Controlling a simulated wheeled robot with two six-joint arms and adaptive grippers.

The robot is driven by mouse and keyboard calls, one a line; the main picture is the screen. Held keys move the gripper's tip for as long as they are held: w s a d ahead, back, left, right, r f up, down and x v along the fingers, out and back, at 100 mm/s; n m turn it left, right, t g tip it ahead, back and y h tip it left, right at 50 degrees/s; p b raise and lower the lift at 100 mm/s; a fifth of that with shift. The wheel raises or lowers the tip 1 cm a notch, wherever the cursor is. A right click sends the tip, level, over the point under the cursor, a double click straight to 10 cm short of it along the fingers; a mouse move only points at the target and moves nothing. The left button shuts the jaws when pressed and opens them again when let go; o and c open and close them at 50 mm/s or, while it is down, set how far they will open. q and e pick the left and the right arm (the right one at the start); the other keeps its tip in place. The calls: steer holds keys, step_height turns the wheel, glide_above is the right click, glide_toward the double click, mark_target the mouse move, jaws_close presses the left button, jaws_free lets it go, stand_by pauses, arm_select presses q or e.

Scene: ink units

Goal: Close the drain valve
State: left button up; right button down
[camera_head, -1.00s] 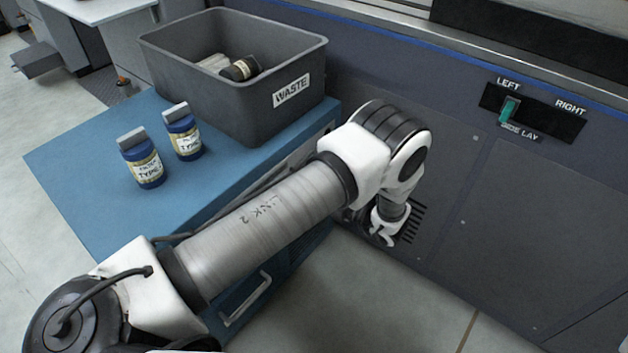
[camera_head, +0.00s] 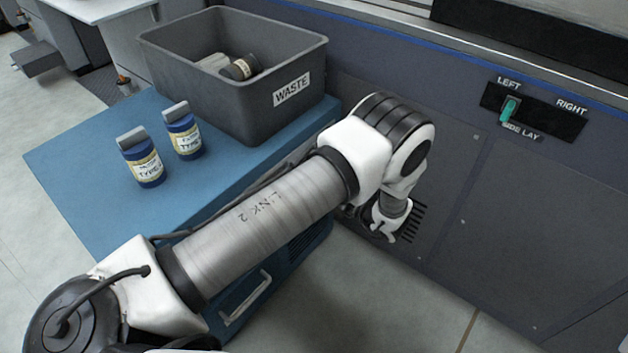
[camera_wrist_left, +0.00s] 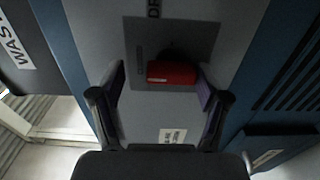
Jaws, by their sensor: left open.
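The drain valve's red handle (camera_wrist_left: 172,73) lies crosswise on a grey plate (camera_wrist_left: 198,38) in the left wrist view. A partly cut-off label starting "DR" is at the top of that view. My left gripper (camera_wrist_left: 160,82) is open, with one finger on each side of the handle. I cannot tell whether a finger touches it. In the head view my left gripper (camera_head: 385,232) is low by the dark machine panel, partly hidden by my own arm, and the valve cannot be made out. My right gripper is not in view.
A blue cabinet (camera_head: 75,190) stands left, carrying a grey WASTE bin (camera_head: 215,100) and two blue ink bottles (camera_head: 143,165) (camera_head: 183,138). The machine panel (camera_head: 510,210) has a green side lay switch (camera_head: 509,109). Floor in front is clear.

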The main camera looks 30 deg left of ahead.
mark_target(305, 143)
arm_select(q)
steer(key=r, duration=0.5)
steer(key=w+a+r, duration=0.1)
steer(key=r, duration=0.1)
steer(key=shift+r, duration=0.35)
steer(key=shift+d+r, duration=0.15)
steer(key=shift+r, duration=0.15)
steer(key=f, duration=0.1)
steer(key=f+h, duration=0.1)
steer(key=f, duration=0.1)
steer(key=f+m+h, duration=0.1)
steer(key=f, duration=0.1)
steer(key=shift+s+d+f+t+p, duration=0.1)
steer(key=shift+s+d+t+p, duration=0.1)
steer(key=shift+s+t+p, duration=0.15)
steer(key=f+p+v, duration=0.1)
steer(key=p+v, duration=0.8)
steer(key=p, duration=0.6)
steer(key=shift+s+f, duration=0.25)
steer(key=shift+f, duration=0.05)
steer(key=shift+d, duration=0.25)
